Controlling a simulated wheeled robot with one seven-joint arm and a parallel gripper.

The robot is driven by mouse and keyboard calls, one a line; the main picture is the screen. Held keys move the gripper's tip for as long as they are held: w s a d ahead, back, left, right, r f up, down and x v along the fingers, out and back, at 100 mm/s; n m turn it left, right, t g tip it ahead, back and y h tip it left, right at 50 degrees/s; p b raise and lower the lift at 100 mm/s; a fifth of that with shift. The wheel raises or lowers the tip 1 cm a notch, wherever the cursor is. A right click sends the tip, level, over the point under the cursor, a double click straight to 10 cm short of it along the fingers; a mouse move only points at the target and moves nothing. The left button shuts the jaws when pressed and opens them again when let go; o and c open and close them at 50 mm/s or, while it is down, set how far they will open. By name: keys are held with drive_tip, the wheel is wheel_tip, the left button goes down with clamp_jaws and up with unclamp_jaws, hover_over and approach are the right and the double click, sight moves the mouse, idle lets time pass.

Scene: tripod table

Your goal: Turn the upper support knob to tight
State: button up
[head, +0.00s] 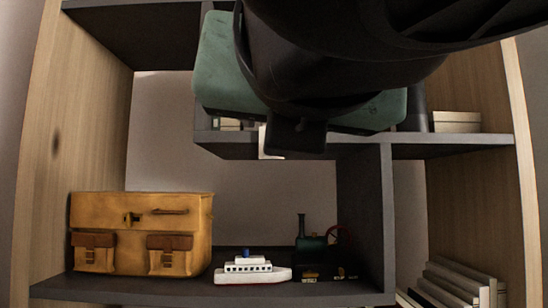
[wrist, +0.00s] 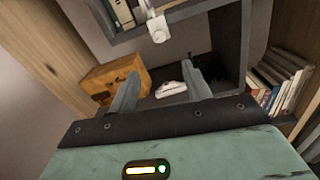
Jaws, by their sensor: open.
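In the wrist view my gripper (wrist: 161,70) is open, with its two grey fingers apart and nothing between them. It faces the dark shelving. I cannot make out a tripod table or a support knob for certain in either view. A small white piece (wrist: 158,27) with a rounded end hangs at the edge of the upper shelf, beyond the fingertips. In the head view, part of a white piece (head: 263,144) shows below my gripper's green body. My arm and that body hide much of the upper shelf, and the fingertips cannot be seen there.
The dark shelf unit (head: 362,205) holds a tan bag (head: 140,235), a white toy boat (head: 252,270) and a dark toy engine (head: 312,250) on its lower board. Leaning books (head: 455,285) stand at lower right. A pale box (head: 457,121) sits on the upper right shelf.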

drive_tip(key=w+p, duration=0.5)
drive_tip(key=w, duration=1.2)
drive_tip(key=shift+w+a, duration=0.15)
drive_tip(key=shift+a, duration=0.05)
drive_tip(key=shift+f, duration=0.1)
drive_tip(key=c, duration=1)
